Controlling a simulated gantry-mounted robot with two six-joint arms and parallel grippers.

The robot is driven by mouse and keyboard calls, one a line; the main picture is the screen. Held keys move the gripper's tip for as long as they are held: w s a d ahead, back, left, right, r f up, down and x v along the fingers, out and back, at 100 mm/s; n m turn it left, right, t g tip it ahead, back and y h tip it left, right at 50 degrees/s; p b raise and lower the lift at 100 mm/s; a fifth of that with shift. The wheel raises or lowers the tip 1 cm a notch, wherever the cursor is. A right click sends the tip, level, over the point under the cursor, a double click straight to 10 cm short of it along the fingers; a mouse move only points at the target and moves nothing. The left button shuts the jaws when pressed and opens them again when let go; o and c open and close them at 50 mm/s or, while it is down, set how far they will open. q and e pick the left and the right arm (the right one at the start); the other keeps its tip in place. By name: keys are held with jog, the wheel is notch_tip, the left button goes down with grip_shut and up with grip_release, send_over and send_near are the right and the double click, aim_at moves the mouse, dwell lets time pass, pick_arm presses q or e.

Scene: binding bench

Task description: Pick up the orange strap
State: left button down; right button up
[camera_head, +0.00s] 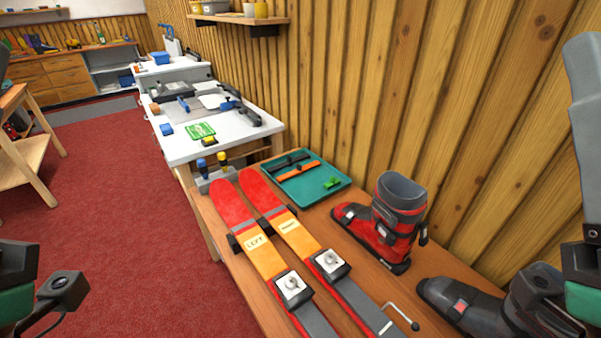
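The orange strap (299,169) lies in the teal tray (285,196) on the wooden bench, next to the wall. A dark strap (287,160) lies beside it on the far side, and a small green object (332,183) is in the tray's near right part. Parts of my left arm show at the lower left edge and parts of my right arm at the right edge. Both are well apart from the tray. No gripper fingers show in this view.
Two red and orange skis (264,257) (297,235) lie on the bench in front of the tray. A red ski boot (378,232) stands right of it, and a dark boot (462,301) is nearer. A white worktable (236,131) with tools stands behind. The wooden wall bounds the right.

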pick_arm(q)
jog(key=shift+c, duration=2)
grip_release()
